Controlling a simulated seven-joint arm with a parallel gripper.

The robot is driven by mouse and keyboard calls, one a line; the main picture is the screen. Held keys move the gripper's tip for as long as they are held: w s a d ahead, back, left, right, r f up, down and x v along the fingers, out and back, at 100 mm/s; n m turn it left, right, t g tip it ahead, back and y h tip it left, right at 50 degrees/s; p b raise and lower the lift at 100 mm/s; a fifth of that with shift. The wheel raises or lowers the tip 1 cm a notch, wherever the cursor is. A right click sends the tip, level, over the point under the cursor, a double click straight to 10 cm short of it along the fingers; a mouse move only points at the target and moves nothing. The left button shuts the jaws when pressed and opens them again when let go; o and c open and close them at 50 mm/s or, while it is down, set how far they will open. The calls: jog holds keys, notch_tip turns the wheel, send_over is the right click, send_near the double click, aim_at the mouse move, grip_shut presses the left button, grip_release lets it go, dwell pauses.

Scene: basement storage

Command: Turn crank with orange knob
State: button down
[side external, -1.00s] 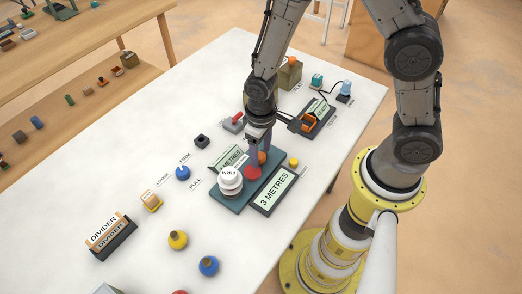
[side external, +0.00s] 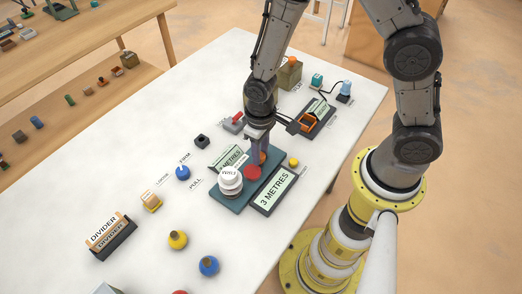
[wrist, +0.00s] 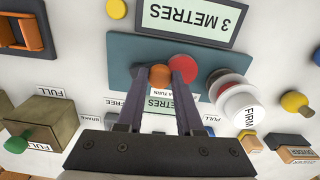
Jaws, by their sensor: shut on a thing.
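The orange knob (wrist: 160,75) stands on a teal board (wrist: 120,58) and sits between the two fingertips of my gripper (wrist: 161,77) in the wrist view. My gripper is shut on it. In the side view my gripper (side external: 259,157) reaches down to the board, with the orange knob (side external: 264,157) partly hidden beside it. A red disc (wrist: 184,62) lies right beside the knob. The crank arm under the knob is mostly hidden by the fingers and nearby parts.
A white drum-like knob (side external: 230,178) stands on the same board near my gripper. A "3 METRES" display (side external: 275,188) lies along its edge. An olive box with a green knob (wrist: 18,142) and a dark tray with an orange part (side external: 307,122) are nearby. The table front is partly clear.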

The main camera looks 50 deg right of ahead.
jog(key=shift+w+a+m, duration=0.1)
jog(key=shift+w+m, duration=0.25)
jog(key=shift+m, duration=0.65)
jog(key=shift+w+a+m, duration=0.1)
jog(key=shift+w+m, duration=0.2)
jog(key=shift+m, duration=0.7)
jog(key=c, duration=0.5)
grip_release()
jog(key=shift+c, duration=0.2)
jog(key=shift+r, duration=0.1)
notch_tip(320, 180, up, 14)
